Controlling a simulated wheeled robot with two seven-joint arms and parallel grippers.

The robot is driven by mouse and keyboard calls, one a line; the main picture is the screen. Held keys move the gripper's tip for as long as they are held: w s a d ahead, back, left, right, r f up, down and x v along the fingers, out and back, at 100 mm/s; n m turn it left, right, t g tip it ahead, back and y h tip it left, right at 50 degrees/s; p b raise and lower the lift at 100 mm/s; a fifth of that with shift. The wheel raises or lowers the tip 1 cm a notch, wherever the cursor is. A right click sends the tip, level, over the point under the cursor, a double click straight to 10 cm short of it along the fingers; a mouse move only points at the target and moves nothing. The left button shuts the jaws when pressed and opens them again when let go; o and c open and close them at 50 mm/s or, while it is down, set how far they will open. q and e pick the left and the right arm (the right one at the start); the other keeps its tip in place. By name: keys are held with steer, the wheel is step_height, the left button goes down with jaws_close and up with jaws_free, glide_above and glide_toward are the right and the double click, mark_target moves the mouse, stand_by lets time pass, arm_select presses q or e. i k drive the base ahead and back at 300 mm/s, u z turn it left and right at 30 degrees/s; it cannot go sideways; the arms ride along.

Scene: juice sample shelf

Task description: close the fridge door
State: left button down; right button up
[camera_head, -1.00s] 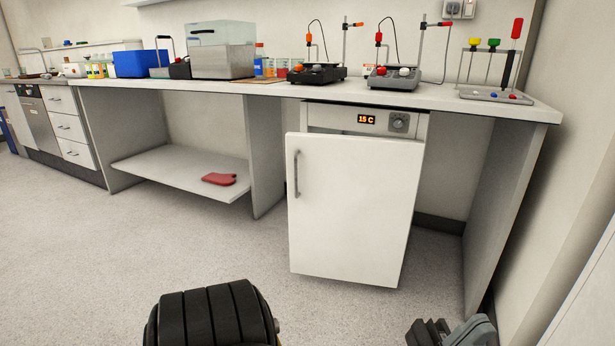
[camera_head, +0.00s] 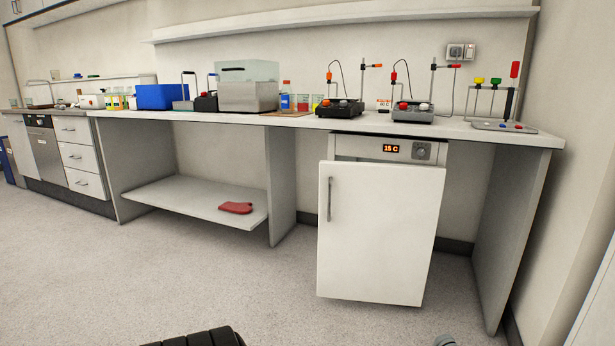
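The white fridge (camera_head: 345,146) stands under the right part of the counter, with a lit display reading 15 C and a dial on its top panel. Its white door (camera_head: 380,235) covers the front, with a vertical grey handle (camera_head: 329,199) near its left edge. The door's left edge stands out a little past the body, so it looks slightly ajar; the gap itself is hidden. No gripper shows clearly. Only a black ribbed part of mine and a small grey sliver show at the bottom edge, well short of the door.
The counter (camera_head: 300,121) carries a blue box (camera_head: 162,96), a grey tank (camera_head: 248,88) and lab stands. A red mitt (camera_head: 236,207) lies on the low shelf (camera_head: 185,196) left of the fridge. A side panel (camera_head: 510,230) stands to the right. The floor in front is clear.

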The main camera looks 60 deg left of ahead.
mark_target(378, 222)
steer(key=u, duration=0.45)
steer(key=i, duration=1.05)
steer(key=u, duration=0.65)
steer(key=i, duration=0.35)
steer(key=u, duration=0.2)
